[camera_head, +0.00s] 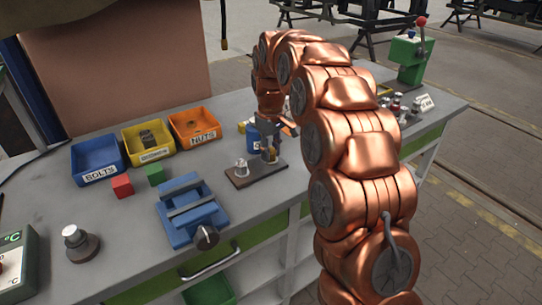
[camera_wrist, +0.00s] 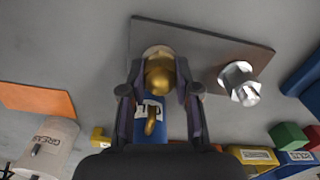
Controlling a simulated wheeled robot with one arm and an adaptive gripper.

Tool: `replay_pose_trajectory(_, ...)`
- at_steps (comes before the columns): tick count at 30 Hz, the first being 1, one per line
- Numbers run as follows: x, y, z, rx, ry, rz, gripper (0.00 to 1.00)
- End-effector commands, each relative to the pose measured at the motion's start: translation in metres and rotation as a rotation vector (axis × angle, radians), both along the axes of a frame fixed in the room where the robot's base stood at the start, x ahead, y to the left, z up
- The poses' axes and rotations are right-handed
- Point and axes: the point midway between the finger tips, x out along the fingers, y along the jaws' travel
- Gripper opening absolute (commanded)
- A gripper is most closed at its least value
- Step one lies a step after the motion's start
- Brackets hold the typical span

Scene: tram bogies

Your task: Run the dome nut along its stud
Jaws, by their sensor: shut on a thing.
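The brass dome nut (camera_wrist: 160,76) is between the fingers of my gripper (camera_wrist: 160,85) in the wrist view. The fingers are shut on its two sides. The nut sits over one end of a dark plate (camera_wrist: 200,38). Its stud is hidden, so I cannot tell how far on it is. A silver hex nut on a stud (camera_wrist: 240,82) stands at the plate's other end, apart from my gripper. In the head view, the plate (camera_head: 240,182) lies on the bench and my gripper (camera_head: 270,152) comes down over its right end.
A blue labelled container (camera_head: 253,138) stands close behind the plate. A blue vise (camera_head: 192,208) is in front left. Red (camera_head: 122,185) and green (camera_head: 155,175) blocks and blue (camera_head: 97,160), yellow (camera_head: 148,140) and orange (camera_head: 194,127) bins lie left.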

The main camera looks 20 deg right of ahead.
Motion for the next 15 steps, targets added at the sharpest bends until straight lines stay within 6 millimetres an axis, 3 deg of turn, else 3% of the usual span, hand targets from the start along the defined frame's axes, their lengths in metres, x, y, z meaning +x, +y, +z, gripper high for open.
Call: replay_pose_trajectory(15,0.001,-0.0007,0.0009,0.0,-0.006,-0.491,0.0)
